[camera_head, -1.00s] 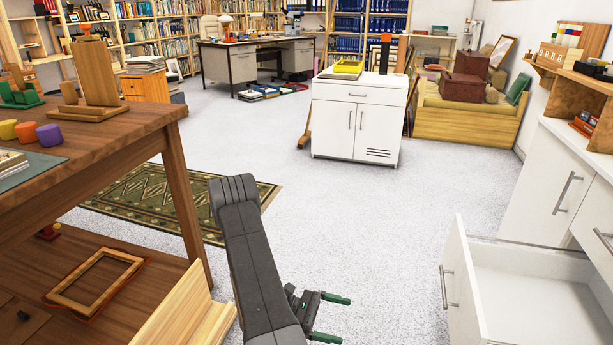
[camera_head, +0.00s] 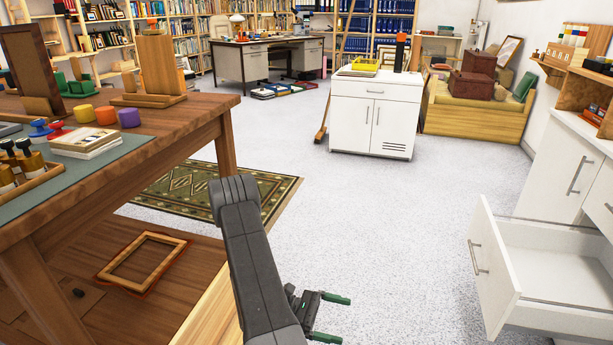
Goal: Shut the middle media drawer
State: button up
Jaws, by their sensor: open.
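A white drawer (camera_head: 493,272) stands pulled out from the white cabinet (camera_head: 560,165) at the right. Its front faces left and carries a vertical-looking grey bar handle (camera_head: 477,258). The drawer's inside looks empty where I see it, and its right part is cut off by the picture edge. I cannot tell from this view whether it is the middle one. My gripper (camera_head: 338,318), with green-tipped fingers, is open and empty at the bottom centre. It is to the left of the drawer and apart from it.
A wooden table (camera_head: 190,120) with prints and stamps stands close on the left, with a frame (camera_head: 145,262) on its low shelf. A white cabinet (camera_head: 373,120) stands farther ahead. A patterned rug (camera_head: 215,190) lies by the table. The speckled floor between is clear.

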aim_at(543, 281)
jog(key=j+z, duration=0.1)
jog(key=z, duration=2.2)
jog(key=k+l, duration=0.05)
jog(key=l, duration=0.05)
